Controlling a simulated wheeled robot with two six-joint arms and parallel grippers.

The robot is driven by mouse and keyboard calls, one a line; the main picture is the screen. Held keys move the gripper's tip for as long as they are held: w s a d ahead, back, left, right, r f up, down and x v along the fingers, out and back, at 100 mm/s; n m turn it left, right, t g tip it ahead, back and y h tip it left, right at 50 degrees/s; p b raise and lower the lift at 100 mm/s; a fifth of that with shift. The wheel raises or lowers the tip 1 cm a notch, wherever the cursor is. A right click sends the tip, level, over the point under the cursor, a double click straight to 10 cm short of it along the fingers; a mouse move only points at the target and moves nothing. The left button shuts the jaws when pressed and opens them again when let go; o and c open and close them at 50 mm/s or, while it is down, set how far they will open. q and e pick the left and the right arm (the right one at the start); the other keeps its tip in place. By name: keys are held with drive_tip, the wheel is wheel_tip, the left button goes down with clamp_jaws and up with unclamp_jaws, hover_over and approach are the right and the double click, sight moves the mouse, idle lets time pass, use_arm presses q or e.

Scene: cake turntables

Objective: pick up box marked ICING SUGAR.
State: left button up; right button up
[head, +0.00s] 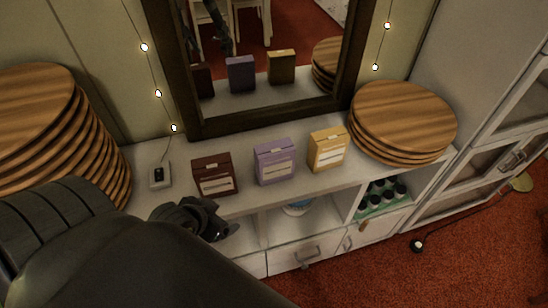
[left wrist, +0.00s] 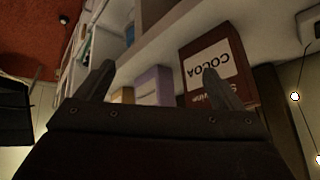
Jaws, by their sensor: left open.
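Three boxes stand upright in a row on the white shelf top: a dark brown box (head: 214,175), a purple box (head: 275,162) and a yellow box (head: 327,149). Their labels are too small to read in the head view. In the left wrist view the brown box (left wrist: 205,50) reads COCOA upside down; the purple box (left wrist: 155,87) and yellow box (left wrist: 124,95) are partly hidden, their words unseen. I cannot tell which is ICING SUGAR. My left gripper (head: 212,222) is open and empty, in front of the brown box; its fingers (left wrist: 160,82) also show in the wrist view.
Stacks of round wooden boards stand at the left (head: 40,125) and right (head: 402,118) of the boxes. A mirror (head: 187,90) stands behind them. A small white switch box (head: 160,176) sits left of the brown box. Open compartments and drawers (head: 302,252) lie below.

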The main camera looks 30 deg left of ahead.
use_arm(q)
drive_tip(key=w+a+r+m+t+h, duration=0.2)
drive_tip(key=w+a+r+t+h, duration=0.35)
drive_tip(key=w+r, duration=0.35)
drive_tip(key=b, duration=0.2)
approach(271, 149)
drive_tip(key=shift+t+y, duration=0.25)
drive_tip(key=shift+y, duration=0.1)
drive_tip(key=shift+d+p+x, duration=0.15)
drive_tip(key=shift+p+x, duration=0.25)
drive_tip(key=shift+x, duration=1.8)
drive_tip(key=shift+d+p+x, duration=0.15)
drive_tip(key=shift+p+x, duration=0.2)
drive_tip(key=shift+x, duration=1.9)
drive_tip(key=shift+s, duration=0.15)
use_arm(e)
drive_tip(key=shift+w+d+f, duration=0.15)
drive_tip(key=shift+w, duration=0.4)
use_arm(q)
drive_tip(key=shift+c, duration=0.3)
drive_tip(key=shift+s, duration=0.1)
clamp_jaws()
use_arm(e)
drive_tip(key=shift+d, duration=0.1)
